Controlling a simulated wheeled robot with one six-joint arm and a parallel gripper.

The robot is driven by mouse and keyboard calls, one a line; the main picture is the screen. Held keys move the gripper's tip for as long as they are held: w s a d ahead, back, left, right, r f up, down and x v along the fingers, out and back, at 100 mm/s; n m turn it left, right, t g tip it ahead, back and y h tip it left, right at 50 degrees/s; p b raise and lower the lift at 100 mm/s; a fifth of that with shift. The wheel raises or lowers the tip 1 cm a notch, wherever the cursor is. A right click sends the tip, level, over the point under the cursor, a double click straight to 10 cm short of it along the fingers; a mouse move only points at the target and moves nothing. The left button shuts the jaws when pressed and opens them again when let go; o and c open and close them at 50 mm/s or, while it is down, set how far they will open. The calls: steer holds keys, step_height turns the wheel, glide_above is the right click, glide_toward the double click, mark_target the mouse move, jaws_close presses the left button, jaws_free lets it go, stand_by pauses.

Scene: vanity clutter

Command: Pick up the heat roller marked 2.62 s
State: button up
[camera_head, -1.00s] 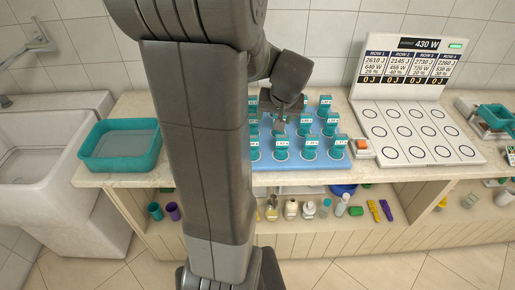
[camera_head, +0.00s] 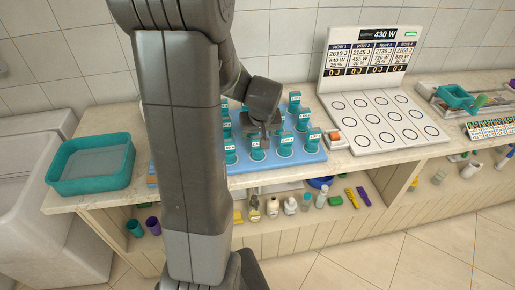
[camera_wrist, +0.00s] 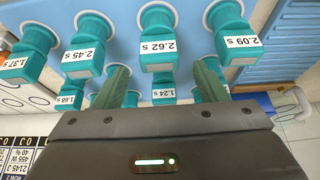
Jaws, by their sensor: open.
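The heat roller marked 2.62 s (camera_wrist: 158,42) is a teal block-headed roller standing in a white ring on the blue board (camera_wrist: 115,14). The roller marked 1.24 s (camera_wrist: 163,88) shows between the fingers, partly hidden by my gripper body. In the head view my gripper (camera_head: 264,130) is over the rollers on the board (camera_head: 312,156); I cannot read the labels there.
Rollers marked 2.45 s (camera_wrist: 88,48) and 2.09 s (camera_wrist: 233,42) flank it closely, with others around. A teal basin (camera_head: 92,165) stands left on the counter. A white panel with empty circles and a display (camera_head: 370,65) stands right, beside an orange-red switch (camera_head: 333,137).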

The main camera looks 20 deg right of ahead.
mark_target(258, 137)
steer(key=shift+p+x, duration=0.6)
steer(key=shift+x, duration=2)
steer(key=shift+s, duration=0.15)
steer(key=c, duration=1.1)
